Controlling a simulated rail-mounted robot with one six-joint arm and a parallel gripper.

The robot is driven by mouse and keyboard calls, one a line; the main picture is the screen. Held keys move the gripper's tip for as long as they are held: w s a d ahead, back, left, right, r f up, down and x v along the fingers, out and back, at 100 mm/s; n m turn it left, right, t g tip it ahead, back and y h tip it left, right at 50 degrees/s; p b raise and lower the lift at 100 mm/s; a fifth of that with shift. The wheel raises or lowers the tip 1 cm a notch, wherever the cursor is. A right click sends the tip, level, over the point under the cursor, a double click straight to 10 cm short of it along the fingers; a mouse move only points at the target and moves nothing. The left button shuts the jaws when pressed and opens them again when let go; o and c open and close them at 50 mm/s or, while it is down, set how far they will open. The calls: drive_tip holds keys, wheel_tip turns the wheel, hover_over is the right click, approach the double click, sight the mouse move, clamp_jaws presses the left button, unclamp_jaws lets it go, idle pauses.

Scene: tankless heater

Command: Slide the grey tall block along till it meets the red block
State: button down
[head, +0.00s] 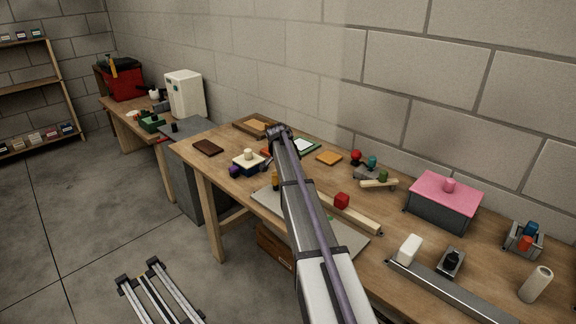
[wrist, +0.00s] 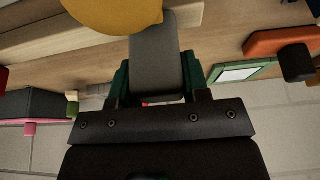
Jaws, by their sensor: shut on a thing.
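The grey tall block (wrist: 155,55) stands between the two green fingers of my gripper (wrist: 155,82) in the wrist view, and the fingers are shut on it. In the head view my own arm hides both the gripper and the grey block. The red block (head: 342,200) sits on a light wooden rail (head: 362,217), to the right of my arm in the head view. A red patch at the left edge of the wrist view is too cut off to name.
A yellow rounded thing (wrist: 112,12) is close beside the grey block. A pink-lidded grey box (head: 443,207) stands on the workbench at right. A green-framed white panel (head: 304,147) lies behind my arm. A white block (head: 409,249) stands by a metal rail (head: 450,288) at front right.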

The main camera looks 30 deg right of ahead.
drive_tip(key=s+d, duration=0.1)
drive_tip(key=s, duration=0.4)
drive_tip(key=s+d, duration=0.2)
drive_tip(key=s, duration=0.3)
drive_tip(key=s+d, duration=0.1)
drive_tip(key=s, duration=0.4)
drive_tip(key=shift+s+d, duration=0.2)
drive_tip(key=shift+d, duration=0.05)
drive_tip(key=c, duration=0.6)
unclamp_jaws()
drive_tip(key=p+v, duration=1)
drive_tip(key=shift+r, duration=0.4)
drive_tip(key=shift+a, duration=0.15)
drive_tip(key=shift+c, duration=0.4)
